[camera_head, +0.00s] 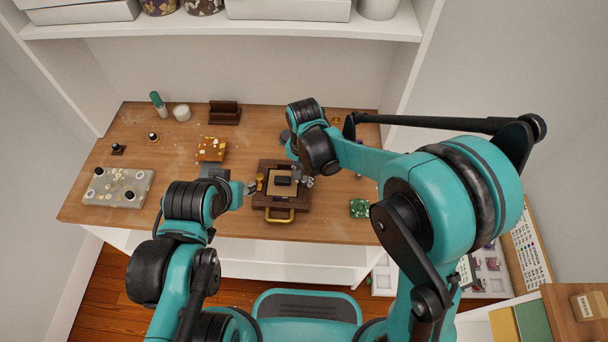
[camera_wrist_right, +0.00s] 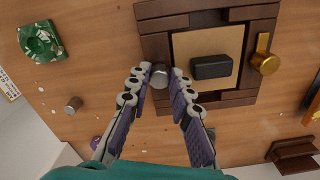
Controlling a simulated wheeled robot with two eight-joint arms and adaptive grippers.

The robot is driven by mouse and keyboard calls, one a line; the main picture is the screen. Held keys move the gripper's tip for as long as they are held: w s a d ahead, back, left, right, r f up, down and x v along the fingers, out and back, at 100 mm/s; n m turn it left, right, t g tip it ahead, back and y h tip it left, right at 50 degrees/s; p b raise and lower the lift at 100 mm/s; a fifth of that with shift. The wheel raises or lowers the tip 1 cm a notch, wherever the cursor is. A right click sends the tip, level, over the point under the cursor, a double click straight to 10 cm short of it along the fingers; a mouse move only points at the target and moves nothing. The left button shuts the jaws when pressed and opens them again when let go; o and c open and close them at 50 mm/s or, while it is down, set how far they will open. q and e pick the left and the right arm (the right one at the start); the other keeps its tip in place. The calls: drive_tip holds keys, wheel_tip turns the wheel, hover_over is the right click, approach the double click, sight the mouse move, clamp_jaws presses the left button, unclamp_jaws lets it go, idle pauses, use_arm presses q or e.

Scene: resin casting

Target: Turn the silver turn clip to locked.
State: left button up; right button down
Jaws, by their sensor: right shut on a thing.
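A dark brown wooden frame (camera_head: 268,203) lies on the table with a tan inner panel, a black block (camera_wrist_right: 212,68) and a yellow handle (camera_head: 280,219). The silver turn clip (camera_wrist_right: 158,75) is at one side of the frame, between the fingertips of my right gripper (camera_wrist_right: 158,82). My right gripper (camera_head: 306,181) is shut on it, and its fingers partly hide it, so I cannot tell its turn. A gold turn clip (camera_wrist_right: 265,57) sits on the opposite side, also visible in the head view (camera_head: 259,182). My left gripper (camera_head: 251,188) is near that gold side; its opening is unclear.
A green patterned tray (camera_head: 359,208) lies right of the frame. A grey slab (camera_head: 118,187) with knobs lies far left, and an orange block (camera_head: 211,149) stands behind left. A dark brown stand (camera_head: 225,112) is at the back. The wood between them is mostly clear.

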sight(305, 179)
drive_tip(key=n, duration=0.3)
drive_tip(key=shift+n, duration=0.4)
drive_tip(key=shift+d+n, duration=0.1)
drive_tip(key=shift+n, duration=1.8)
drive_tip(key=c, duration=1.3)
unclamp_jaws()
drive_tip(key=shift+c, duration=0.2)
wheel_tip(305, 179, up, 12)
